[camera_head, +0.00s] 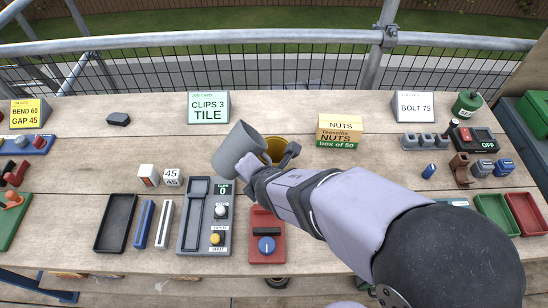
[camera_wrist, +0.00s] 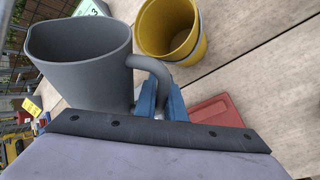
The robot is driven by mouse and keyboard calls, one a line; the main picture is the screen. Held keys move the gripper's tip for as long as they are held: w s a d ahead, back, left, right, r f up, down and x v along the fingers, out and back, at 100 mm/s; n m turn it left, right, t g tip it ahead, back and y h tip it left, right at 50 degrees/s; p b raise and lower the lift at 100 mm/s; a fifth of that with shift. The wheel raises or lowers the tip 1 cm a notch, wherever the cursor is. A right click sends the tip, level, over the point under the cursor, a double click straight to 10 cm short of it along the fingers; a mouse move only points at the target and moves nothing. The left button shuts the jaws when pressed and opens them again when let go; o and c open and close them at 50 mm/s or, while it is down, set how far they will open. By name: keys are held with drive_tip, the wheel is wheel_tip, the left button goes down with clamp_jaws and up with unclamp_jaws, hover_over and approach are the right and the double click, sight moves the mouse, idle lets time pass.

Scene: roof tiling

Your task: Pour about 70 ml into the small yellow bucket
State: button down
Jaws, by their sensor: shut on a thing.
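A grey jug (camera_head: 237,147) is held up over the bench, tilted toward the right, in the head view. My gripper (camera_wrist: 162,100) is shut on the jug's handle; the jug (camera_wrist: 85,55) fills the left of the wrist view. The small yellow bucket (camera_wrist: 172,27) stands just right of the jug. In the head view the yellow bucket (camera_head: 276,149) is partly hidden behind the jug and my gripper. The jug's mouth is beside the bucket's rim. I see no stream, and the liquid level in either cannot be told.
A counter panel (camera_head: 205,216) reading 0 and a red panel with a blue knob (camera_head: 266,236) lie in front. A black tray (camera_head: 115,222) is at left.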

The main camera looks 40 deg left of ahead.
drive_tip(key=shift+a+f+g, duration=0.2)
drive_tip(key=shift+f+g, duration=0.1)
drive_tip(key=shift+f, duration=0.6)
drive_tip(key=shift+s+r+m+g+y+p, duration=0.3)
drive_tip(key=shift+s+r+g+p, duration=0.15)
drive_tip(key=shift+r+p, duration=0.35)
drive_tip(key=shift+s+a+f, duration=0.1)
drive_tip(key=shift+a, duration=0.05)
drive_tip(key=shift+g+b, duration=0.35)
drive_tip(key=shift+b, duration=0.05)
drive_tip(key=shift+s+f+m+g+y+b, duration=0.3)
drive_tip(key=shift+y+b, duration=0.1)
drive_tip(key=shift+b, duration=0.2)
drive_tip(key=shift+w+r, duration=0.1)
drive_tip(key=shift+w, duration=0.2)
drive_tip(key=shift+w+r+g, duration=0.15)
drive_tip(key=shift+w+g, duration=0.05)
drive_tip(key=shift+g, duration=0.1)
